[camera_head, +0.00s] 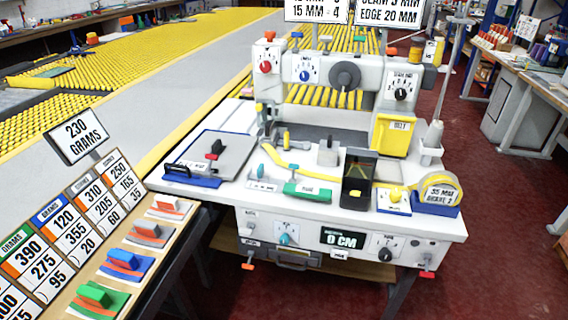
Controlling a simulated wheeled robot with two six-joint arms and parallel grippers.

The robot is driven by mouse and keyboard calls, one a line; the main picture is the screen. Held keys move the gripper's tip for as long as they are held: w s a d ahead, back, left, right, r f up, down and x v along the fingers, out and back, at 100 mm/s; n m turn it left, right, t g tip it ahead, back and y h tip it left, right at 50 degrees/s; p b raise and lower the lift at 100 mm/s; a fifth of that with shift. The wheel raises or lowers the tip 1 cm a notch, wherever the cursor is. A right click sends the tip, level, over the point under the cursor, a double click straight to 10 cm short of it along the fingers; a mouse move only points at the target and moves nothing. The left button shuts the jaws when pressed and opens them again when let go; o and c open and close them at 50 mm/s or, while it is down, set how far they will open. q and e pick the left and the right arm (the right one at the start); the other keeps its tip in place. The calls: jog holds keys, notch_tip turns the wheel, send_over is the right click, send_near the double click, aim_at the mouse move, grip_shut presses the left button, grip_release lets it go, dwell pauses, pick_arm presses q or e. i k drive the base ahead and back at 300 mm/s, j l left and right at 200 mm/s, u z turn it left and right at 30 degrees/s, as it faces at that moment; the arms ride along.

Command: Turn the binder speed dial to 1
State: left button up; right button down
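A white binding machine (345,125) stands on a white table. Its head carries a red knob (265,67), a blue dial (305,75) with a numbered scale, a large dark grey knob (344,75) and a black dial (402,93) under a small label. The front panel below the tabletop has a teal dial (285,239) on the left and a black dial (385,254) on the right. A display (344,239) between them reads 0 CM. The labels are too small to tell which is the speed dial, or its setting. Neither gripper is in view.
At left, a weight board (75,225) stands behind coloured blocks.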

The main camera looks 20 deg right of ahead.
aim_at(385, 254)
jog(key=z, duration=1.4)
